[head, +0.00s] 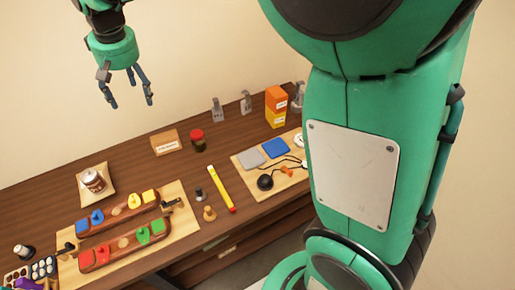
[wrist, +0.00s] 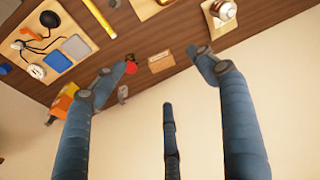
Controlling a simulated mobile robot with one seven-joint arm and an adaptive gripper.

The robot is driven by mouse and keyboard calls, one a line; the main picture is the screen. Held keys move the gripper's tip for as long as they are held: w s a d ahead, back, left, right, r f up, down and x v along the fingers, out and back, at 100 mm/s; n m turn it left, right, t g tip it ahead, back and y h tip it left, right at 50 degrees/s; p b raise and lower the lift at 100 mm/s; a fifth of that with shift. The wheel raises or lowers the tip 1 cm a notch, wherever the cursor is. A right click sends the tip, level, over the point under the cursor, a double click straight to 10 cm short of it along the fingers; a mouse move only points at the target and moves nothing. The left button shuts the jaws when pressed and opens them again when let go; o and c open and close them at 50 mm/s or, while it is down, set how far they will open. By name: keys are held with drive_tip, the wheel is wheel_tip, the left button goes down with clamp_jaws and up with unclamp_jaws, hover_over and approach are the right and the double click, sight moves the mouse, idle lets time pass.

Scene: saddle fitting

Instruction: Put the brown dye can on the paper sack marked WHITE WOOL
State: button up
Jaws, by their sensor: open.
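A can with a brown body and pale label (head: 93,181), which looks like the brown dye can, stands upright on a flat tan piece (head: 99,199) at the left of the bench. That piece may be the paper sack; I can read no WHITE WOOL marking on it. In the wrist view the can (wrist: 226,10) and the tan piece (wrist: 216,28) show at the top right. My gripper (head: 127,101) is open and empty, high above the back of the bench and apart from the can. In the wrist view its fingers (wrist: 168,62) are spread.
Boards with coloured blocks (head: 130,226) lie in front. Bare wood lies between.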

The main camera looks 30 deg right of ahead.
drive_tip(key=s+d+r, duration=0.4)
drive_tip(key=s+d, duration=0.4)
drive_tip(key=s+d+f+m+t, duration=0.1)
drive_tip(key=s+d, duration=0.5)
drive_tip(key=s, duration=0.7)
drive_tip(key=s+d+f+m+t, duration=0.2)
drive_tip(key=s+d+f, duration=0.2)
drive_tip(key=s, duration=0.9)
drive_tip(key=d, duration=0.3)
drive_tip(key=shift+s+d+h, duration=0.2)
drive_tip(key=shift+s+h, duration=0.15)
drive_tip(key=shift+h, duration=0.05)
drive_tip(key=shift+f, duration=0.1)
wheel_tip(320, 180, down, 6)
drive_tip(key=b, duration=0.6)
drive_tip(key=shift+f+b, duration=0.25)
drive_tip(key=shift+b, duration=0.05)
